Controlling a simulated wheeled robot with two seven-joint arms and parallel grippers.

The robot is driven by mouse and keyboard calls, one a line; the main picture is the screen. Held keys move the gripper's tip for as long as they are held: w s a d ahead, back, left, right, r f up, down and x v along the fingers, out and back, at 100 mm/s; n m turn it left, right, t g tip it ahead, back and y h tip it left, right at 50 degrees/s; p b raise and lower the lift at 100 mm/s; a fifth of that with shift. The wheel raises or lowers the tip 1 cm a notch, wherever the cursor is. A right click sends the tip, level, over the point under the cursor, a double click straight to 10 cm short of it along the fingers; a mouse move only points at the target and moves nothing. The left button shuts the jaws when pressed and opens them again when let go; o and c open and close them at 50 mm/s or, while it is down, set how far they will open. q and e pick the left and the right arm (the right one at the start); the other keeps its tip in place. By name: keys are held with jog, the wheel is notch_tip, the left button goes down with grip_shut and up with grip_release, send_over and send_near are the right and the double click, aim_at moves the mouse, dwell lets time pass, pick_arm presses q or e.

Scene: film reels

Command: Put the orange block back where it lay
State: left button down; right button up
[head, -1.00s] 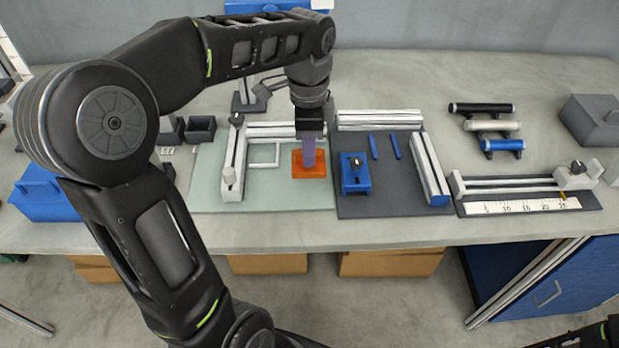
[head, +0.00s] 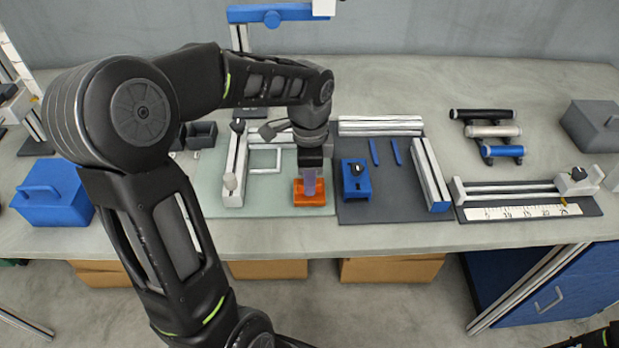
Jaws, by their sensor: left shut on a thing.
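The orange block (head: 316,198) is at the front right part of the pale green mat (head: 250,208). My left gripper (head: 310,188) points down from above and is shut on the block. Its fingers hide the block's middle. I cannot tell whether the block touches the mat or hangs just above it. A white square outline (head: 264,159) lies on the mat, to the left of and behind the block, and is empty.
A white rail with a knob (head: 234,175) borders the mat's left. Right of it, a dark mat (head: 385,208) carries a blue clamp block (head: 355,182), two blue sticks and white rails. A ruler fixture (head: 525,211) lies farther right. The table's front strip is clear.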

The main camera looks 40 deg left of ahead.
pick_arm(q)
jog(key=shift+f, duration=0.15)
jog(key=c, duration=1.3)
grip_release()
jog(key=shift+r, duration=0.35)
notch_tip(320, 180, up, 12)
